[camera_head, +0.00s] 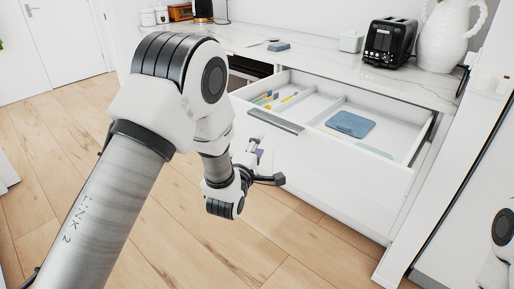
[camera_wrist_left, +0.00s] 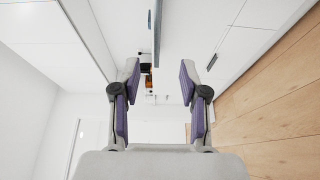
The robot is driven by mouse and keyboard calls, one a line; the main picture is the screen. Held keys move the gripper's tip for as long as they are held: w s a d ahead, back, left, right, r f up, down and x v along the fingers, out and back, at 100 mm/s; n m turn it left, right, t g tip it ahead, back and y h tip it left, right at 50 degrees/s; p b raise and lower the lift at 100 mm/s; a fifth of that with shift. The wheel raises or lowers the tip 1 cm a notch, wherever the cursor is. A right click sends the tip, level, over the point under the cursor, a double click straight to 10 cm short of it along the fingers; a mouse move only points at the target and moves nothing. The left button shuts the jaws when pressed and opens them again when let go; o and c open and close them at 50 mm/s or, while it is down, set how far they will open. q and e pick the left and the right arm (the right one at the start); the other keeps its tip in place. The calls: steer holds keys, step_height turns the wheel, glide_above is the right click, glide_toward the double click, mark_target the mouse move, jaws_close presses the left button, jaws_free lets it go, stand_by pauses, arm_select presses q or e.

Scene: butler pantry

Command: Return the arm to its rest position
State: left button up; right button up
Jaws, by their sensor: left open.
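My left arm comes in from the left in the head view, bent at the elbow. Its gripper (camera_head: 262,165) hangs in front of the open drawer's white front, below the drawer rim and partly hidden by my wrist. In the left wrist view the two fingers (camera_wrist_left: 158,82) stand wide apart with purple-grey pads, and nothing is held between them. The white drawer (camera_head: 345,165) is pulled out, with a grey handle (camera_head: 275,122) on its front. Only part of my right arm shows at the right edge; its gripper is out of the picture.
The drawer holds a blue flat item (camera_head: 350,124) and several slim yellow and teal utensils (camera_head: 275,99). The marble counter (camera_head: 330,58) above carries a black toaster (camera_head: 390,42) and a white pitcher (camera_head: 445,35). The wooden floor (camera_head: 190,240) is clear.

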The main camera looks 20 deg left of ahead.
arm_select(q)
steer(key=shift+s, duration=0.35)
steer(key=shift+f, duration=0.1)
